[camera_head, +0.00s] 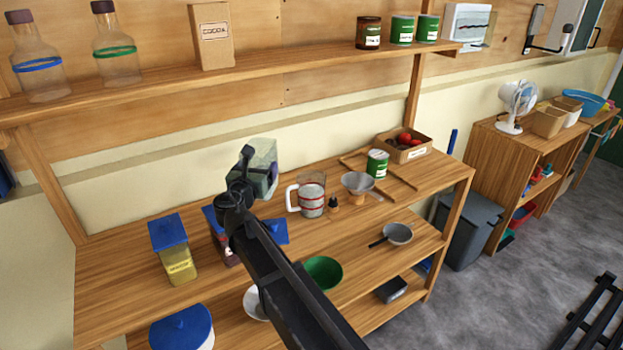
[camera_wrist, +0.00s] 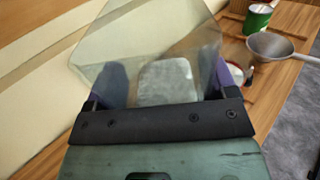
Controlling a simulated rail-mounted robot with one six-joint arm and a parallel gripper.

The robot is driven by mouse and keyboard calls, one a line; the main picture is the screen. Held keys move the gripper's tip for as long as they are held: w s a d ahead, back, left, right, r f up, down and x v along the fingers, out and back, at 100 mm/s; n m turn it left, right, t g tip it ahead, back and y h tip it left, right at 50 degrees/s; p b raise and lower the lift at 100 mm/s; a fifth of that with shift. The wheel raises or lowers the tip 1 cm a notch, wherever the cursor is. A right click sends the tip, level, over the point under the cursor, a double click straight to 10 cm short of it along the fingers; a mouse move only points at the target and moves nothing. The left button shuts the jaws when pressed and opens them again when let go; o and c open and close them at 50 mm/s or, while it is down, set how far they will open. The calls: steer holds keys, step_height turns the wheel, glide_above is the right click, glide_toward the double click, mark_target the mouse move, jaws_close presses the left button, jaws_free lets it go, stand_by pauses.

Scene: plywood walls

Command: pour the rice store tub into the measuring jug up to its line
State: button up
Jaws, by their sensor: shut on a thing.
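My gripper (camera_head: 250,180) is shut on a clear, open-topped tub (camera_head: 264,168), which I take to be the rice store tub. It is raised above the table, left of the measuring jug and higher than it. In the wrist view the tub (camera_wrist: 150,45) fills the space ahead of the fingers. A pale patch shows through it; I cannot tell how much rice is inside. The measuring jug (camera_head: 312,197) stands upright on the table, clear with a white handle and red markings. Pale contents show in its lower part. I see no falling stream.
A yellow-filled tub (camera_head: 173,255) with a blue lid stands left; another blue-lidded tub is partly behind my arm. A blue lid (camera_head: 276,231) lies nearby. A shelf (camera_head: 290,80) runs above.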

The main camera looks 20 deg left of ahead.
step_height(320, 180, up, 7)
steer(key=p, duration=0.6)
stand_by(1.4)
